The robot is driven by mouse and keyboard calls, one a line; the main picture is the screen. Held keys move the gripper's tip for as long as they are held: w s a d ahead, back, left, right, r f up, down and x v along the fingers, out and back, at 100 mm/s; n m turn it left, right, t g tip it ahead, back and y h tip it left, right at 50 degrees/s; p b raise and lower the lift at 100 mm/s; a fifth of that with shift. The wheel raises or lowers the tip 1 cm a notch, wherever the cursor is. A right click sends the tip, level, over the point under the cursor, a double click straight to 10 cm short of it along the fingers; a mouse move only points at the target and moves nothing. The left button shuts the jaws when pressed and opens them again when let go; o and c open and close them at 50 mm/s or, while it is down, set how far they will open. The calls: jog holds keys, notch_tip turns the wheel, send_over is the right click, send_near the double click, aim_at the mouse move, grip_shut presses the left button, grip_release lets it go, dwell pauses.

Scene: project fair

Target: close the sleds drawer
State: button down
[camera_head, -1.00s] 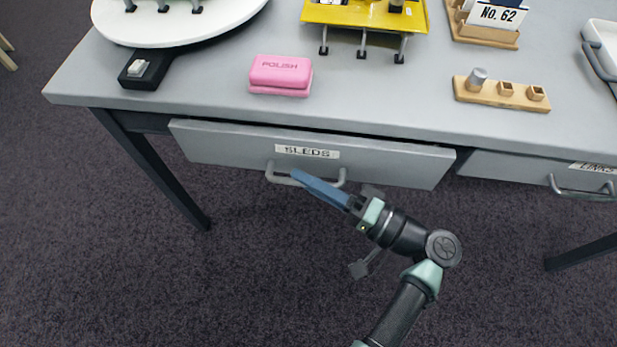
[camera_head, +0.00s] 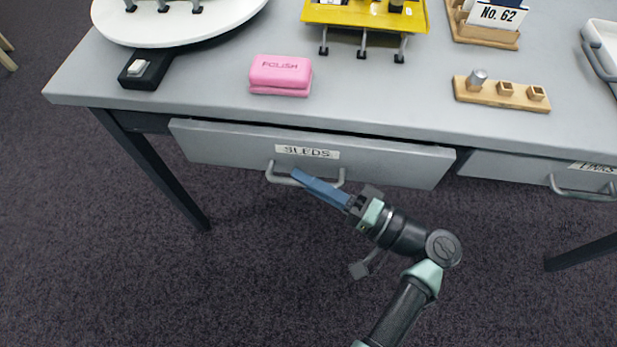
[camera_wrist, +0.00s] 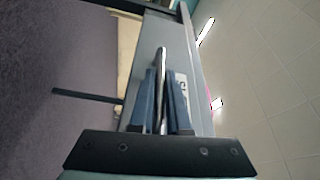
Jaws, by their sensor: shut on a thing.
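The sleds drawer (camera_head: 230,150) is a grey front under the table top, with a "SLEDS" label and a grey bar handle (camera_head: 282,180). A thin dark gap shows above the drawer front, so it stands slightly out. My gripper (camera_head: 298,176) reaches the handle from the lower right with its blue fingers. In the wrist view, the handle (camera_wrist: 161,65) runs between the two blue fingers, and my gripper (camera_wrist: 163,102) is shut on it. The fingers hide part of the handle in the head view.
A second drawer (camera_head: 510,172) with its own handle is to the right. On the grey table (camera_head: 390,105) stand a pink polish block (camera_head: 281,72), a wooden holder (camera_head: 500,94) and a yellow stand (camera_head: 365,14). A table leg (camera_head: 160,175) is at left; the floor below is clear.

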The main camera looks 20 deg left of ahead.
aim_at(327, 168)
jog(key=w+b, duration=0.1)
jog(key=w+a+b, duration=0.1)
jog(key=w, duration=0.1)
jog(key=shift+w+f, duration=0.15)
jog(key=shift+w, duration=0.15)
jog(key=shift+w+r, duration=0.2)
jog(key=shift+w, duration=0.1)
jog(key=c, duration=0.9)
grip_release()
jog(key=shift+a, duration=0.1)
jog(key=d, duration=0.4)
jog(key=s+d, duration=0.1)
jog(key=d, duration=0.3)
jog(key=d+f+p, duration=0.1)
jog(key=d, duration=0.4)
jog(key=shift+s, duration=0.2)
jog(key=shift+s, duration=0.1)
